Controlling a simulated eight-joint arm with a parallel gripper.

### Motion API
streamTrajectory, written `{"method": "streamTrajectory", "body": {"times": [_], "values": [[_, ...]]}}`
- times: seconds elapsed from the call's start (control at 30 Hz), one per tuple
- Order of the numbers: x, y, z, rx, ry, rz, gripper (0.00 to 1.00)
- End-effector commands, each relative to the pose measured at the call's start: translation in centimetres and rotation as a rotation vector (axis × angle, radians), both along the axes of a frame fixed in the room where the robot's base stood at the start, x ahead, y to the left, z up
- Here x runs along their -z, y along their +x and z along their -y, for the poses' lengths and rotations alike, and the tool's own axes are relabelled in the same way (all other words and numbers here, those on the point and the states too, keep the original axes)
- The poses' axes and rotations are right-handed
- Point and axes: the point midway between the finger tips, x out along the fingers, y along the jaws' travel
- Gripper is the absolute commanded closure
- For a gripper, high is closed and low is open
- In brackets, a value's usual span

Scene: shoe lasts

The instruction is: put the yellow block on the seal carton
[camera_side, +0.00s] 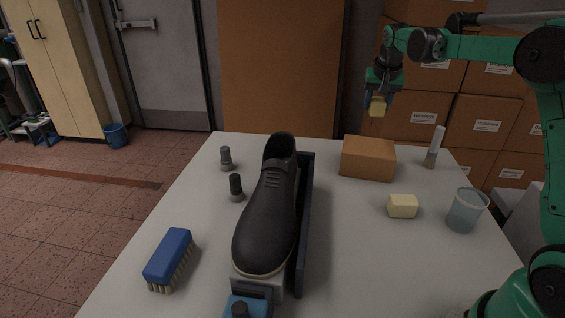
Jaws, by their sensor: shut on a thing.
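My gripper (379,97) is at the upper right, in the air above the back edge of the table. The block is well apart from the carton top. Another pale yellow block (402,207) lies on the table in front of the carton.
A black shoe (267,215) on a stand fills the table's middle. A blue brush (169,257) lies at left, near two small dark-topped pieces (236,186). A clear cup (466,210) and a white-topped bottle (434,147) stand at right. Stacked cartons (484,122) are behind.

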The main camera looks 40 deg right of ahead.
Motion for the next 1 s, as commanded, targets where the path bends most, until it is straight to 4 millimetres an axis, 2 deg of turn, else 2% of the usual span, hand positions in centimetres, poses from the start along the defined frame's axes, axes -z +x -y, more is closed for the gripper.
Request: {"method": "streamTrajectory", "body": {"times": [0.03, 0.13, 0.37, 0.53, 0.97, 1.0], "values": [[1.2, 0.1, 0.0, 0.0, 0.0, 0.0, 1.0], [3.1, 0.0, 0.0, 0.0, 0.0, 0.0, 1.0], [5.4, 0.0, 0.0, 0.0, 0.0, 0.0, 1.0], [7.8, 0.1, 0.0, 0.0, 0.0, 0.0, 1.0], [8.7, 0.0, 0.0, 0.0, 0.0, 0.0, 1.0], [8.7, 0.0, 0.0, 0.0, 0.0, 0.0, 0.48]]}}
